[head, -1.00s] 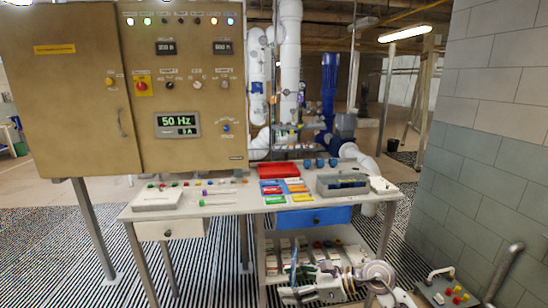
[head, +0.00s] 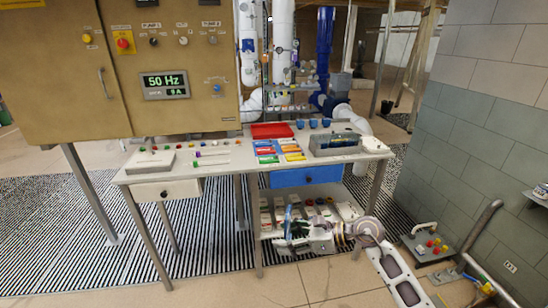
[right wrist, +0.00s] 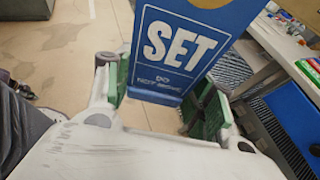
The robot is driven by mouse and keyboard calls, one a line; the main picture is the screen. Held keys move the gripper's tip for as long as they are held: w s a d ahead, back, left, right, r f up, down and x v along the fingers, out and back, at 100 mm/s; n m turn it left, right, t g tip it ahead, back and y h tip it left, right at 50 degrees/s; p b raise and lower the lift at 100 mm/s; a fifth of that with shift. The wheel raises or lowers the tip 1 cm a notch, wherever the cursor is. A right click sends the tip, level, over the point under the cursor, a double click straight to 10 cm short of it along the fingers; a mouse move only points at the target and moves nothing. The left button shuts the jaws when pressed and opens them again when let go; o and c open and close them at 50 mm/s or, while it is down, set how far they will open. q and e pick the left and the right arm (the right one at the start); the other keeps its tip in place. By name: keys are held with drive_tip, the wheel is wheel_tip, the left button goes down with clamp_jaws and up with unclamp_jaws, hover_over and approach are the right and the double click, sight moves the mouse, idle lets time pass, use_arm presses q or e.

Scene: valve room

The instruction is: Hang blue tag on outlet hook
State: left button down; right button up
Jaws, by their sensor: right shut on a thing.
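My right gripper (head: 290,243) is shut on the blue tag, in front of the bench's lower shelf in the head view. The blue tag (head: 288,221) shows there nearly edge-on, as a thin upright blue strip. In the right wrist view the tag (right wrist: 178,48) stands between the green-padded fingers of the gripper (right wrist: 165,105). It reads "SET" and "DO NOT MOVE" in white, and its top is cut off by the frame. I cannot make out the outlet hook among the pipes behind the bench. My left gripper is not in view.
The bench (head: 225,177) carries a red tray (head: 271,130), coloured cards (head: 280,151) and a grey toolbox (head: 335,144). A grey box with buttons (head: 428,245) is by the right wall. Floor in front is clear.

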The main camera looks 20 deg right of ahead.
drive_tip(key=f, duration=0.1)
drive_tip(key=f+m+t+h, duration=0.1)
drive_tip(key=f+m+t, duration=0.1)
drive_tip(key=shift+s+a+f+h, duration=0.1)
drive_tip(key=shift+s+a+h, duration=0.2)
drive_tip(key=shift+h, duration=0.1)
drive_tip(key=shift+s+d+f+m+t+h, duration=0.25)
drive_tip(key=shift+f+m+t+h, duration=0.25)
drive_tip(key=shift+m+h, duration=0.15)
drive_tip(key=shift+s+d+f+m+t+h, duration=0.1)
drive_tip(key=shift+s+f+m+t+h, duration=0.25)
drive_tip(key=shift+f+m+h, duration=0.3)
drive_tip(key=shift+w+r, duration=0.15)
drive_tip(key=shift+a, duration=0.1)
